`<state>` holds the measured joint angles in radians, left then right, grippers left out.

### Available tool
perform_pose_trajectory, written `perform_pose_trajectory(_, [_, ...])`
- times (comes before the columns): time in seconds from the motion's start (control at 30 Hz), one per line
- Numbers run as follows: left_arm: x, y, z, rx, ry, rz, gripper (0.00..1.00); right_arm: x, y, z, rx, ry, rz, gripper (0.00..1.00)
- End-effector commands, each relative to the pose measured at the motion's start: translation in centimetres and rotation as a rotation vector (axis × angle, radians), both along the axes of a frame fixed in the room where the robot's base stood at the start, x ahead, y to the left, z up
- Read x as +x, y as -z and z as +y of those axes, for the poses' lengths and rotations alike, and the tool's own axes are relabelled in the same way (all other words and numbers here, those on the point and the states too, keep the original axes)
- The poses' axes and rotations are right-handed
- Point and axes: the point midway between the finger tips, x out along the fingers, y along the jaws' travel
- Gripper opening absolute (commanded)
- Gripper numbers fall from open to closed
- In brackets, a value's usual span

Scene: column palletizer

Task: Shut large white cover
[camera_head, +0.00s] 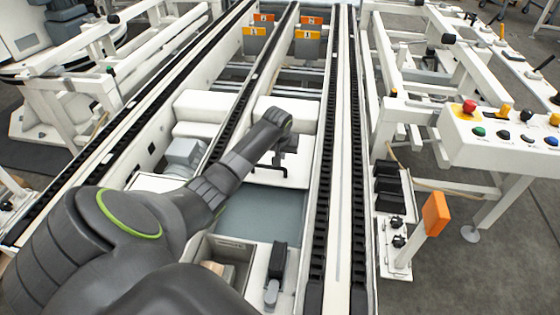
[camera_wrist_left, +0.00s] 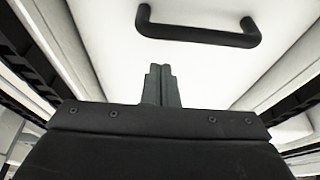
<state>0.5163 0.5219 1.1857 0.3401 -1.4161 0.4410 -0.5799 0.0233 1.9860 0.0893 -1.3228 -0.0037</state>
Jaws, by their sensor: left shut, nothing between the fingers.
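The large white cover (camera_wrist_left: 105,45) fills the upper part of the left wrist view, with a black bar handle (camera_wrist_left: 198,30) on it. My left gripper (camera_wrist_left: 161,85) is shut and empty. In that view its fingertips show below the handle, apart from it in the picture. In the head view my left arm reaches over the conveyor, and the gripper (camera_head: 281,160) points down in front of a white panel (camera_head: 303,150), which looks like the cover. The arm and gripper hide part of it. My right gripper is not in view.
Dark conveyor rails (camera_head: 343,150) run along both sides of the bay. An open recess with a grey-blue floor (camera_head: 262,212) lies nearer than the gripper. A control panel (camera_head: 500,140) with coloured buttons and an orange block (camera_head: 435,213) stand to the right.

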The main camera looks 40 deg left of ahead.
Motion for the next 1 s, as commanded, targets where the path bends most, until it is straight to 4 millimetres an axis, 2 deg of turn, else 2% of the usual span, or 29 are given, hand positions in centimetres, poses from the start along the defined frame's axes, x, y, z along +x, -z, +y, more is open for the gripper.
perform_pose_trajectory(0.3, [-1.9,0.3,-1.1,0.0,0.0,-0.001,0.0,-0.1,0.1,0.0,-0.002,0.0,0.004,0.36])
perform_pose_trajectory(0.9, [-2.3,0.2,-1.2,0.0,-0.001,0.0,0.0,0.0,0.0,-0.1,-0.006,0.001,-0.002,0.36])
perform_pose_trajectory(1.0, [-2.5,0.2,-1.4,0.001,0.0,0.0,0.0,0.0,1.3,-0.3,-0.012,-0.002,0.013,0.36])
